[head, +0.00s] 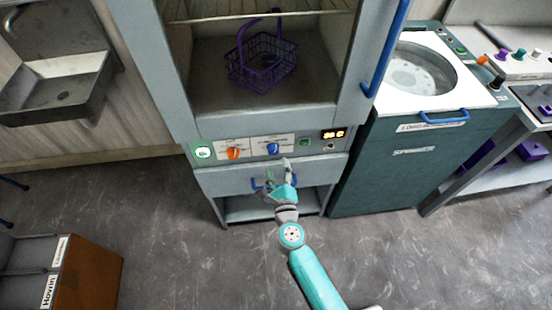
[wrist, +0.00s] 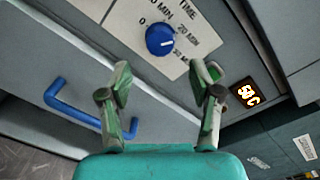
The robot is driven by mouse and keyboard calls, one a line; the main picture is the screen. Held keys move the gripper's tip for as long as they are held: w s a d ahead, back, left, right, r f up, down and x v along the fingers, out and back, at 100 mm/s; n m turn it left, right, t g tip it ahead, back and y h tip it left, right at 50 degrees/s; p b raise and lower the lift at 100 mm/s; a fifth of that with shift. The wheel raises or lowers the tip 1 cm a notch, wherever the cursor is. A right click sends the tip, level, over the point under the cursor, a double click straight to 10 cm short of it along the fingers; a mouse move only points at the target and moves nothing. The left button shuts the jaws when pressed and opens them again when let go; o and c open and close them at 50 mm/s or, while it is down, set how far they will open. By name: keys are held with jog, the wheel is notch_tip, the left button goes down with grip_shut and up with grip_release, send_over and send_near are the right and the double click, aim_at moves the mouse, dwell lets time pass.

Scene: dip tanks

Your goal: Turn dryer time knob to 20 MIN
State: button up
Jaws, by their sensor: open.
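The blue time knob (wrist: 160,40) sits on a white label on the dryer's panel, marked 0, 20 MIN and other times around it. I cannot clearly tell which mark its pointer faces. In the head view the knob (head: 273,148) is on the panel of the grey dryer (head: 320,155), under the open chamber. My gripper (wrist: 163,82) is open and empty, its two fingers apart below the knob in the wrist view. In the head view my gripper (head: 278,172) is in front of the dryer, just below the knob; no contact shows.
An orange knob (head: 233,153) is left of the blue one; a green button (head: 304,142) and lit display (head: 333,134) are right. A blue drawer handle (wrist: 75,108) is lower left in the wrist view. A purple basket (head: 262,62) stands in the chamber. A teal spinner (head: 395,160) stands right.

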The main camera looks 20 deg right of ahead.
jog(key=s, duration=0.5)
jog(key=shift+s+a+r, duration=0.1)
jog(key=shift+s+a, duration=0.2)
jog(key=shift+s, duration=0.1)
jog(key=s+d+r+n, duration=0.2)
jog(key=s+d+n, duration=0.1)
jog(key=s+n, duration=0.55)
jog(key=s+d+r+n, duration=0.1)
jog(key=s+d+n, duration=0.3)
jog(key=s, duration=0.8)
jog(key=s+r+n+g+y, duration=0.1)
jog(key=s+r+n, duration=0.3)
jog(key=s+n, duration=0.4)
jog(key=s+r+n+g, duration=0.1)
jog(key=s+r+n, duration=0.4)
jog(key=s+n, duration=0.2)
jog(key=s+a, duration=0.1)
jog(key=s, duration=0.1)
jog(key=shift+s+n+g+y, duration=0.3)
jog(key=shift+n+g+y, duration=0.05)
jog(key=shift+g+y, duration=0.05)
